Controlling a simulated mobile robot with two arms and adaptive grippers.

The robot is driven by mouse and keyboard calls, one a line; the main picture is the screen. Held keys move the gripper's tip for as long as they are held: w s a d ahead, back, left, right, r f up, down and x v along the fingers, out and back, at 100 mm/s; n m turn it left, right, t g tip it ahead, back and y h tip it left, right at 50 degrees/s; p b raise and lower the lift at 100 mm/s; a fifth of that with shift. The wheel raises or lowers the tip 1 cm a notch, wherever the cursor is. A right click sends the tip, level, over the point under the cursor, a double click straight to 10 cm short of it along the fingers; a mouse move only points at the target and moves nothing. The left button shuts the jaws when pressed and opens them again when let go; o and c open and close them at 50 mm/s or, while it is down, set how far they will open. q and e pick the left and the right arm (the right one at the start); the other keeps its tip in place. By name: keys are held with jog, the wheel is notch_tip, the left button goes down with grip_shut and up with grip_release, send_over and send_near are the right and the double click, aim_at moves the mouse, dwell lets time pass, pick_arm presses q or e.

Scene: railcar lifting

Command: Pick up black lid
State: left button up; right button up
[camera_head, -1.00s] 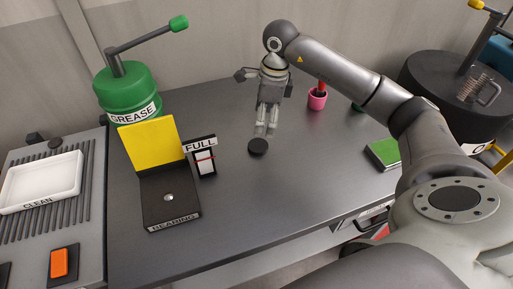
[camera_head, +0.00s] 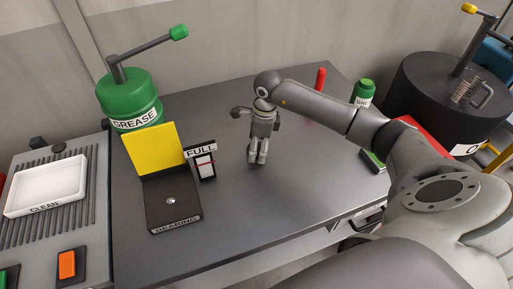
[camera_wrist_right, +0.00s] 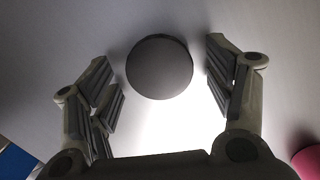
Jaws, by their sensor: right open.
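The black lid (camera_wrist_right: 160,67) is a dark round disc lying on the grey table. In the right wrist view it sits centred between and slightly beyond the fingers of my right gripper (camera_wrist_right: 165,88), with a gap on both sides. In the head view my right gripper (camera_head: 258,158) points down at the table, fingers low over the lid's place, and hides the lid. It is open and holds nothing. My left gripper is not in view.
The black bearing stand (camera_head: 172,200) with its yellow back plate and the FULL sign (camera_head: 201,150) stand left of the gripper. A green grease drum (camera_head: 128,97) is behind them. A green bottle (camera_head: 363,92) stands behind my arm. The table's front middle is clear.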

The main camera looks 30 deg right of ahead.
aim_at(258, 149)
jog(key=c, duration=0.9)
jog(key=shift+r, duration=0.15)
jog(key=shift+r+b, duration=0.25)
jog(key=shift+b, duration=0.1)
notch_tip(258, 149, up, 3)
jog(key=shift+s+f+b, duration=0.15)
jog(key=shift+b, duration=0.55)
jog(key=s+a+r+b, duration=0.1)
jog(key=s+r, duration=0.2)
jog(key=s, duration=0.1)
jog(key=s+a+r+b, duration=0.1)
jog(key=s+r, duration=0.2)
jog(key=s, duration=0.2)
jog(key=s+a+r+b, duration=0.1)
jog(key=s+r+b, duration=0.1)
jog(key=s+r, duration=0.1)
jog(key=shift+s+a+r, duration=0.15)
jog(key=shift+s+r, duration=0.15)
jog(key=shift+s, duration=0.35)
